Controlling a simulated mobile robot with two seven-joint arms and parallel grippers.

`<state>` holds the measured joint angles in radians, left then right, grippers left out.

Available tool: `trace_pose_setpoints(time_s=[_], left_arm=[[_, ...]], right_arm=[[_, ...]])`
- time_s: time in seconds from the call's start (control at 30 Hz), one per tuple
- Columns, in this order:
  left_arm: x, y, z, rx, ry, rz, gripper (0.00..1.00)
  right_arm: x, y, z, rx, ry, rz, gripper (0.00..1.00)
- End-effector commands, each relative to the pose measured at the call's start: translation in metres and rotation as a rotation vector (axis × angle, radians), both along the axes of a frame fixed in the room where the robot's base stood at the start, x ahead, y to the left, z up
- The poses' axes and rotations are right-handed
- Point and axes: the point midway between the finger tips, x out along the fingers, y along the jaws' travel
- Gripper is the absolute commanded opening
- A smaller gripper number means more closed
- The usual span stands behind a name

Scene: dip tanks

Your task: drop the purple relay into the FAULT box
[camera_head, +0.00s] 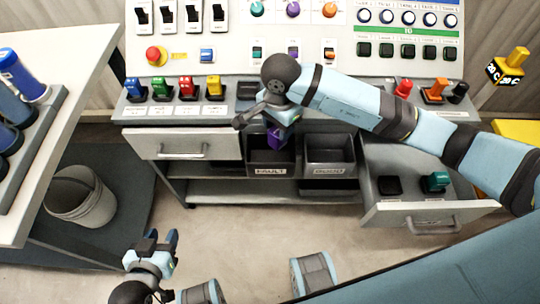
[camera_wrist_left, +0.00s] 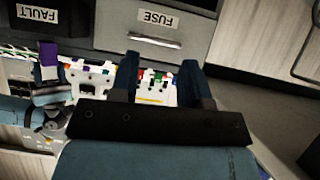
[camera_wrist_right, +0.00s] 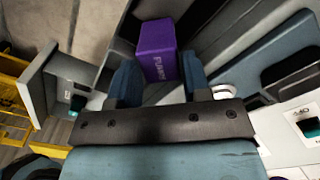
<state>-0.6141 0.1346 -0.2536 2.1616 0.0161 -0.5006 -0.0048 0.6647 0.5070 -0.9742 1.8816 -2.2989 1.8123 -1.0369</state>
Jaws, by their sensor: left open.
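The purple relay (camera_head: 274,137) is in my right gripper (camera_head: 282,122), held above the FAULT box. In the right wrist view the relay (camera_wrist_right: 156,52) sits between the two fingers (camera_wrist_right: 160,82), lettering on its side. The FAULT box (camera_head: 269,171) is a dark open bin under the front of the panel, its label facing out; its front also shows in the left wrist view (camera_wrist_left: 30,18). The relay appears over the opening; its exact height cannot be told. My left gripper (camera_head: 158,241) is open and empty, low at the front left.
A similar dark bin (camera_head: 330,171) stands right of the FAULT box. A closed drawer (camera_head: 190,147) is to the left; an open drawer (camera_head: 425,212) with a green relay (camera_head: 436,181) is to the right. A bucket (camera_head: 78,195) stands on a lower shelf at left.

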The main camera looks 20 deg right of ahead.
Motion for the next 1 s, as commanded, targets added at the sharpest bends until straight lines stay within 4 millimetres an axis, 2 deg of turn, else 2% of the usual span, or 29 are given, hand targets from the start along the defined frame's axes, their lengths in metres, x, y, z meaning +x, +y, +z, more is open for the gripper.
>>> trace_pose_setpoints(time_s=[0.03,0.1,0.37,0.47,0.57,0.9,1.0], left_arm=[[0.000,0.000,0.000,0.000,0.000,0.000,0.43],[0.000,0.000,0.000,0.000,0.000,0.000,0.43],[0.000,0.000,0.000,0.000,0.000,0.000,0.43],[0.000,0.000,0.000,0.001,0.001,-0.001,0.43],[0.000,0.000,0.001,0.003,0.002,0.000,0.43],[-0.002,0.001,-0.001,0.014,0.016,-0.001,0.43],[-0.002,0.002,0.000,0.016,0.015,0.000,0.43]], right_arm=[[0.000,0.000,0.000,0.000,0.000,0.000,0.56],[0.000,0.000,0.000,0.000,0.000,0.000,0.67],[0.000,0.000,0.001,0.000,0.000,0.000,0.67],[0.000,0.000,0.007,0.000,-0.001,0.000,0.67],[0.001,0.000,0.022,0.001,-0.003,0.002,0.67],[0.001,0.000,0.099,0.000,-0.004,0.001,0.67],[0.000,0.000,0.116,-0.001,-0.003,0.001,0.67]])
